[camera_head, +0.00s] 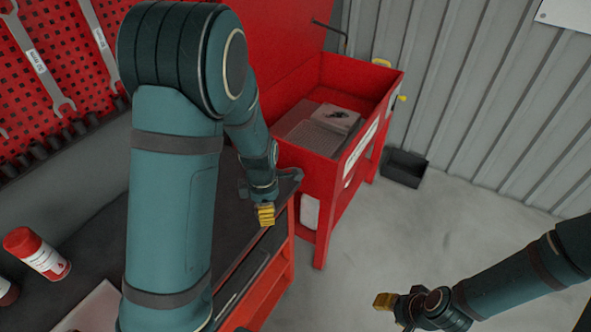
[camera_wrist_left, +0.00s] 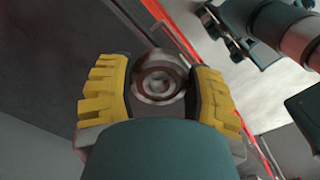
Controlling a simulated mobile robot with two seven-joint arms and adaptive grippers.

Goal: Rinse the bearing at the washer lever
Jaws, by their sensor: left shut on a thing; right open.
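My left gripper (camera_head: 265,214) is over the dark bench top near its right edge, with yellow fingertips pointing down. In the left wrist view, its yellow fingers (camera_wrist_left: 158,95) are shut on the round metal bearing (camera_wrist_left: 158,80), which looks slightly blurred. In the head view the bearing cannot be made out. The red washer (camera_head: 290,160) stands beyond the bench, lid up, with a grey tray inside its open basin. A yellow part (camera_head: 402,98) sticks out at its right side; I cannot tell if it is the lever. My right gripper (camera_head: 385,301) is open and empty above the floor.
Wrenches hang on the red pegboard (camera_head: 55,60). A black bin (camera_head: 404,168) sits on the floor right of the washer. The grey floor (camera_head: 430,230) is mostly clear.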

